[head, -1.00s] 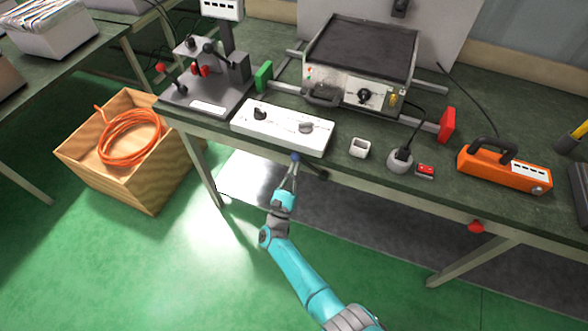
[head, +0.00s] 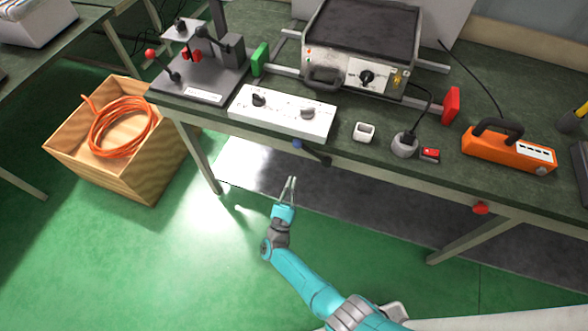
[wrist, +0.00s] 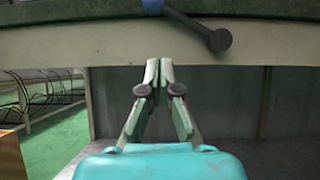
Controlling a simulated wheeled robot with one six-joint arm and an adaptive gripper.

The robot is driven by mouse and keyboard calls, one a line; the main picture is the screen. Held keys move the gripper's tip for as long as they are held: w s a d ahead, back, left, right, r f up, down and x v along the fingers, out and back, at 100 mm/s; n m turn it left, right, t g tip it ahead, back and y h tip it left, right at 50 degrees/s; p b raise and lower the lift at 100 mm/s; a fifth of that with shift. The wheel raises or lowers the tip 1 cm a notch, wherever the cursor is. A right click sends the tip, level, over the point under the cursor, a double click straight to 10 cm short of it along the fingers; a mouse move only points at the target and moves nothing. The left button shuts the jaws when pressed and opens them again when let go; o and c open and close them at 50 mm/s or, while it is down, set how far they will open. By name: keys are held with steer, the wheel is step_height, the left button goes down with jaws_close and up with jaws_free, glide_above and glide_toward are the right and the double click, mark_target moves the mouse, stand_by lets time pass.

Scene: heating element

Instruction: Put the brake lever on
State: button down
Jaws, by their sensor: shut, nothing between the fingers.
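The brake lever appears to be the dark arm (head: 315,153) with a blue hub (head: 297,144) on the front edge of the workbench. It slants down to the right from the hub and ends in a round dark knob. In the wrist view the lever (wrist: 195,27) is at the top, with its knob (wrist: 219,40) right of centre and the hub partly cut off. My gripper (head: 291,179) is in front of and below the lever, apart from it. In the wrist view the fingertips (wrist: 160,64) are together and hold nothing.
A wooden crate (head: 150,170) with orange cable stands left. Open floor surrounds my arm.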

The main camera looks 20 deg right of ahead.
steer(key=v, duration=0.4)
steer(key=shift+s, duration=0.15)
steer(key=shift+f, duration=0.1)
stand_by(0.3)
steer(key=s+d+r+n+y, duration=0.1)
steer(key=s+d+n+y, duration=0.4)
steer(key=s+n, duration=0.6)
steer(key=s+d+r+n+y, duration=0.1)
steer(key=s+d+n+y, duration=0.1)
steer(key=s+n+y, duration=0.8)
steer(key=s+r+n+g, duration=0.5)
steer(key=s+r+n, duration=1.2)
steer(key=r+n, duration=0.3)
steer(key=shift+d+n+g+h, duration=0.3)
steer(key=shift+n+h, duration=0.1)
steer(key=shift+n, duration=0.5)
